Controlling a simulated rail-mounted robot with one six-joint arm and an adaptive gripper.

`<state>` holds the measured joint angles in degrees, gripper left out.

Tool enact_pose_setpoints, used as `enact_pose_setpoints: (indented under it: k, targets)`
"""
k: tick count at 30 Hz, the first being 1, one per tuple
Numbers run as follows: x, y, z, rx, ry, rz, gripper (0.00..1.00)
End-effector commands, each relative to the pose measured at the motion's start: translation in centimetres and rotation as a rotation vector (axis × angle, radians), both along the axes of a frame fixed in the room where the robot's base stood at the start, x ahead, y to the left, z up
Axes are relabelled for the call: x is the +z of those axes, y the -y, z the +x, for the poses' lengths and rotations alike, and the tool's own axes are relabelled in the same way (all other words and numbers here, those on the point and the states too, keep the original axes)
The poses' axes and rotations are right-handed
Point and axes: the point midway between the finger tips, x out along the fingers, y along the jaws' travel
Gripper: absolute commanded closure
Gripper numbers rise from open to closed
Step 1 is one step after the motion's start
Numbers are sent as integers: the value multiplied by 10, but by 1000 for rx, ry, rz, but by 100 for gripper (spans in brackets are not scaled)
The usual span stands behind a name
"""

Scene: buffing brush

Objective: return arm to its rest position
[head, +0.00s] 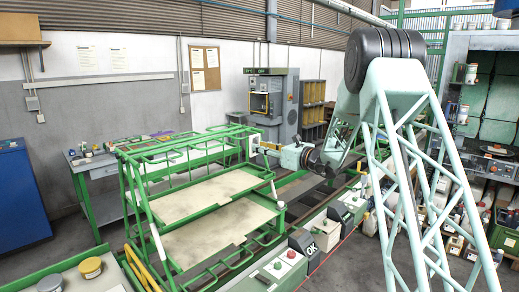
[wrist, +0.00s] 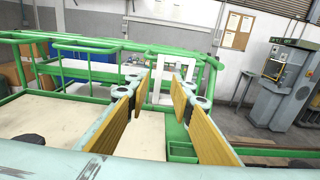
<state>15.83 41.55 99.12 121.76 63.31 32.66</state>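My gripper (wrist: 158,96) is open in the wrist view, with two fingers with yellow-brown pads apart and nothing between them. In the head view my gripper (head: 266,147) is small and sits at the right end of the green rack (head: 130,196), near its top rail. Whether it touches the rack cannot be told. My mint-green lattice arm reaches from the right foreground toward the rack. In the wrist view a white square frame (wrist: 152,74) on the rack stands behind the fingertips. No buffing brush can be made out.
The rack's pale shelves (head: 205,195) lie below and left of my gripper. Control boxes (head: 303,245) stand in front. A grey machine (head: 272,98) stands by the back wall, a blue cabinet (head: 30,195) at left. A cluttered bench (head: 490,150) is at right.

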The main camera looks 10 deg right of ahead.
Motion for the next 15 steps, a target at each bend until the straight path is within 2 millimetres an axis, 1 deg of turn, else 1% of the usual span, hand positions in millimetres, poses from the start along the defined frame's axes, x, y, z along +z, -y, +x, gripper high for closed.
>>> enact_pose_setpoints:
  k: [15]
  targets:
    - [1, 11, -16, 0, 0, -1, 78]
